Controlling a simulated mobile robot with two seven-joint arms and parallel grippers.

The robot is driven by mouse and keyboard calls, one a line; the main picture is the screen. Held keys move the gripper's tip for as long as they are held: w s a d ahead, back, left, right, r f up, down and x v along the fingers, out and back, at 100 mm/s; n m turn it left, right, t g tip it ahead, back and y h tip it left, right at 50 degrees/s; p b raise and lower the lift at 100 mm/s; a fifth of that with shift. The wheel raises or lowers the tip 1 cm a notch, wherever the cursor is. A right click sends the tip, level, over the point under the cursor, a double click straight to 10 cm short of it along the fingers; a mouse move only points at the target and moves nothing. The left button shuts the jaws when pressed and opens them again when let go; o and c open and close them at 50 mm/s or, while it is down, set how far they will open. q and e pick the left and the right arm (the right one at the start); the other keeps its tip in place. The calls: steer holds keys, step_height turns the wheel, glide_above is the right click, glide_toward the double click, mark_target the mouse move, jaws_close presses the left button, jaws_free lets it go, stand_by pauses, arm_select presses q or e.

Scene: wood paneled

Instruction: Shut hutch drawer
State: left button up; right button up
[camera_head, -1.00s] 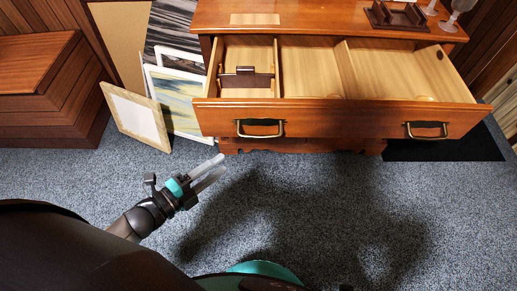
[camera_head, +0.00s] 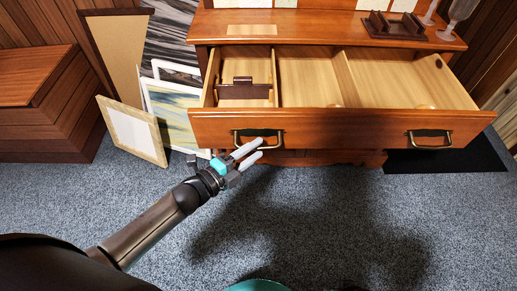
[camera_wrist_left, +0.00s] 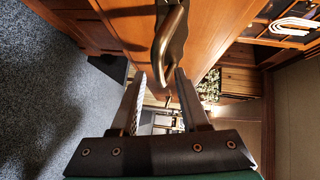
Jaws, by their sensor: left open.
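The hutch drawer (camera_head: 340,130) is pulled well open, showing its light wood inside with dividers. It has a left handle (camera_head: 258,137) and a right handle (camera_head: 429,137), both dark with brass-coloured pulls. My left gripper (camera_head: 261,149) is open and empty, its fingertips close below the left handle in the head view. In the left wrist view a brass handle (camera_wrist_left: 168,45) shows just beyond and between the open fingers (camera_wrist_left: 158,90). I cannot tell whether a finger touches it. The right gripper is not in view.
The hutch top (camera_head: 330,27) carries a small dark wooden tray (camera_head: 397,27) and glassware (camera_head: 457,12). Framed pictures (camera_head: 133,130) lean left of the hutch. A wooden chest (camera_head: 45,100) stands far left. Blue-grey carpet in front is clear.

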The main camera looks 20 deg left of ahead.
arm_select(q)
steer(key=shift+x, duration=0.95)
jaws_close()
stand_by(0.9)
